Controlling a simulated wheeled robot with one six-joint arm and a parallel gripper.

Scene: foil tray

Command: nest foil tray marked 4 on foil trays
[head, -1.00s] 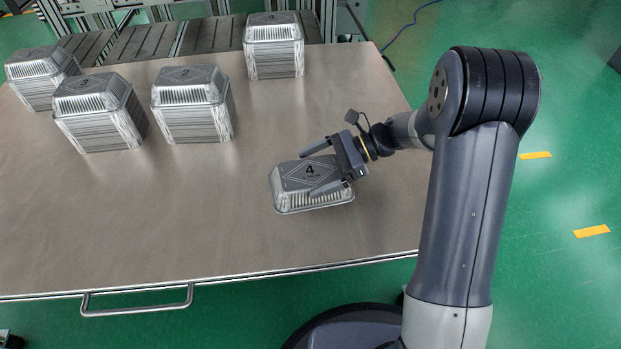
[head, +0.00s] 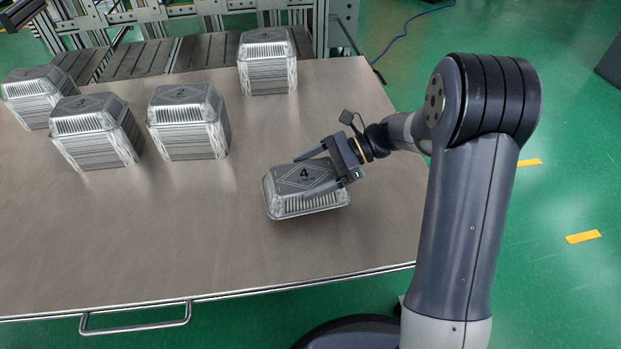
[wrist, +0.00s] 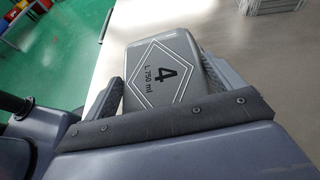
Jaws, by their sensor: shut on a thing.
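The foil tray marked 4 (head: 308,175) is upside down, with its grey marked base on top and its ribbed silver sides below. My gripper (head: 303,178) is shut on it, one finger on each side. In the wrist view the tray (wrist: 160,75) fills the space between the fingers. I cannot tell whether its rim touches the table. Stacks of upside-down foil trays stand at the back: far left (head: 40,100), left (head: 97,135), middle (head: 188,125) and right (head: 267,67).
The steel table (head: 150,235) is clear between the held tray and the stacks, and at the front left. A handle (head: 135,328) is on its front edge. A slatted conveyor (head: 140,62) runs behind the table.

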